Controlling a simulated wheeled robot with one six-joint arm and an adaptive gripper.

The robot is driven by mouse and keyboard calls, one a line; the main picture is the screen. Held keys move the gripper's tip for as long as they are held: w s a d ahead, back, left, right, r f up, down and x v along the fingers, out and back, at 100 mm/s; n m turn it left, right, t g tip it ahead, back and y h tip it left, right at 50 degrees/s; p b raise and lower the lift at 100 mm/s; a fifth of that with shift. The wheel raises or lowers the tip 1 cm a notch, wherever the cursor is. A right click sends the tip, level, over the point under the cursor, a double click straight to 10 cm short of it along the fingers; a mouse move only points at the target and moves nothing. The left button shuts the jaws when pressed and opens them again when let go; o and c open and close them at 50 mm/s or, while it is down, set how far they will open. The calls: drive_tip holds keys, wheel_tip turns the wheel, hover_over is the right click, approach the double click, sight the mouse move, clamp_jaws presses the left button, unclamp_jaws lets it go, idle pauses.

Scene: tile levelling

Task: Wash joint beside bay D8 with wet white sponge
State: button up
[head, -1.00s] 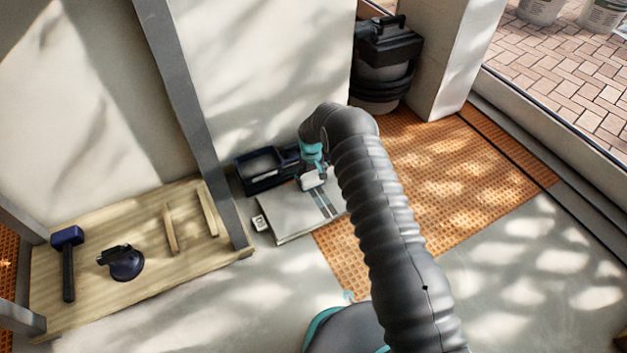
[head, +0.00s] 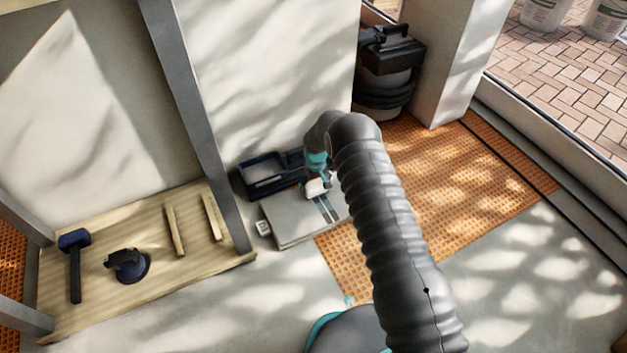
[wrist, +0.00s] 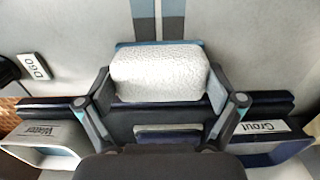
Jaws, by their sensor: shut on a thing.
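The white sponge (wrist: 155,68) is held between the two fingers of my gripper (wrist: 159,88), with a thin blue edge behind it. In the head view the sponge (head: 316,188) is over the pale grey tile surface (head: 285,222). The joint (wrist: 158,18) is a pair of dark grey-blue bands with a lighter line between, running away from the sponge's far side. The joint also shows in the head view (head: 326,208). I cannot tell whether the sponge touches the surface. A bay tag (wrist: 35,67) lies left of the joint; its lettering is hard to read.
A dark tray (head: 262,175) sits behind the tile, with bins labelled Water (wrist: 40,133) and Grout (wrist: 265,127). A wooden board (head: 100,285) holds a mallet (head: 75,265), a suction cup (head: 128,265) and two wooden strips. Orange matting (head: 450,170) and a vacuum (head: 388,70) are right.

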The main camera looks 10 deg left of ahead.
sight(321, 194)
drive_tip(key=shift+s+d+f+p, duration=0.1)
drive_tip(key=shift+s+d+p, duration=0.45)
drive_tip(key=shift+s, duration=0.4)
drive_tip(key=shift+s+d+f+p, duration=0.1)
drive_tip(key=shift+s+d+p, duration=0.2)
drive_tip(key=shift+s+d, duration=0.5)
drive_tip(key=shift+s+d+r+p, duration=0.1)
drive_tip(key=shift+s+d+p, duration=0.3)
drive_tip(key=shift+s+d, duration=0.45)
drive_tip(key=shift+s+d+r+p, duration=0.1)
drive_tip(key=shift+s+d+p, duration=0.35)
drive_tip(key=shift+s, duration=0.75)
drive_tip(key=shift+s+d+r+p, duration=0.1)
drive_tip(key=shift+s+d+p, duration=0.4)
drive_tip(key=shift+s, duration=0.55)
drive_tip(key=shift+s+d+f, duration=0.1)
drive_tip(key=shift+s+d, duration=0.5)
drive_tip(key=shift+s, duration=0.2)
drive_tip(key=shift+s+d+f, duration=0.1)
drive_tip(key=shift+s+d, duration=0.45)
drive_tip(key=shift+s, duration=0.2)
drive_tip(key=shift+w+a+f+b, duration=0.1)
drive_tip(key=shift+w+a+b, duration=0.35)
drive_tip(key=shift+w, duration=0.15)
drive_tip(key=shift+w+a+r+b, duration=0.1)
drive_tip(key=shift+w+a+b, duration=0.3)
drive_tip(key=shift+w, duration=0.1)
drive_tip(key=shift+w+a+r+b, duration=0.1)
drive_tip(key=shift+w+a+b, duration=0.2)
drive_tip(key=shift+w, duration=0.2)
